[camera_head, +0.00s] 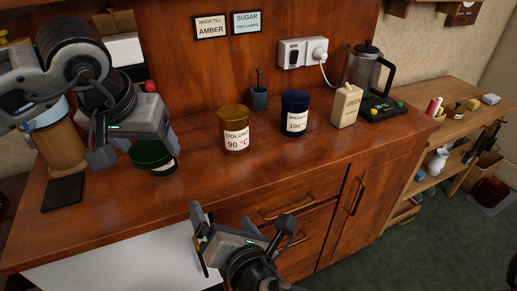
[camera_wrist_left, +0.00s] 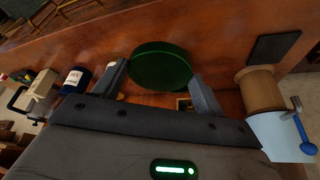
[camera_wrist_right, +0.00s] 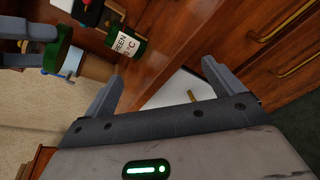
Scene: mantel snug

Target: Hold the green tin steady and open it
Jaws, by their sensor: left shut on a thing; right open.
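My left gripper (camera_head: 139,152) is shut on a round dark green lid (camera_wrist_left: 160,66), with one finger on each side. The lid also shows in the head view (camera_head: 150,152). The green tin (camera_wrist_right: 126,44), with a white label reading GREEN, shows in the right wrist view. There the lid appears apart from the tin, with a gap between them. In the head view the lid and gripper hide most of the tin; part of its label shows (camera_head: 168,165). My right gripper (camera_head: 242,222) is open and empty, in front of the counter and below its edge.
An Oolong tin (camera_head: 236,133), a navy tin (camera_head: 295,115) and a beige carton (camera_head: 346,107) stand to the right on the counter (camera_head: 200,190). A wooden canister (camera_head: 62,140) and dark mat (camera_head: 63,193) are at the left. A white surface (camera_head: 120,265) lies below the front edge.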

